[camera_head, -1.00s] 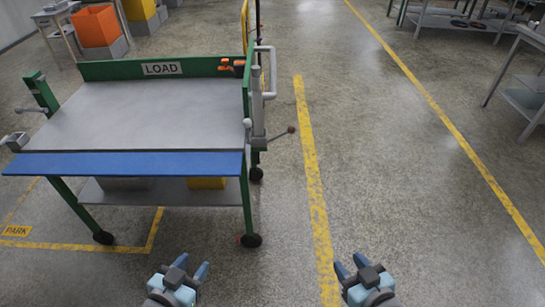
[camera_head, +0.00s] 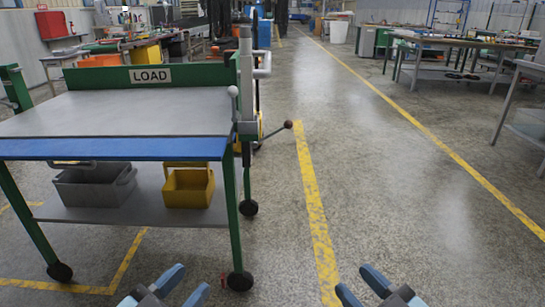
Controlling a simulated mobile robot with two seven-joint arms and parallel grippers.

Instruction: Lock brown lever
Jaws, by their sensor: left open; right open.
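The brown lever, a thin metal rod with a brown ball knob (camera_head: 288,124), sticks out to the right from the right side of the green cart marked LOAD (camera_head: 150,75). It slants slightly up toward its knob. A white-knobbed lever (camera_head: 233,92) stands close by on the same grey post (camera_head: 247,85). My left gripper (camera_head: 190,283) is open and empty at the bottom edge, in front of the cart's right leg. My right gripper (camera_head: 355,283) is open and empty at the bottom edge, right of the yellow line. Both are well short of the lever.
The cart's lower shelf holds a grey bin (camera_head: 95,187) and a yellow bin (camera_head: 188,188). A black wheel (camera_head: 239,281) stands near my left gripper. Open floor lies right of the yellow line (camera_head: 313,200). Workbenches (camera_head: 460,65) stand at the far right.

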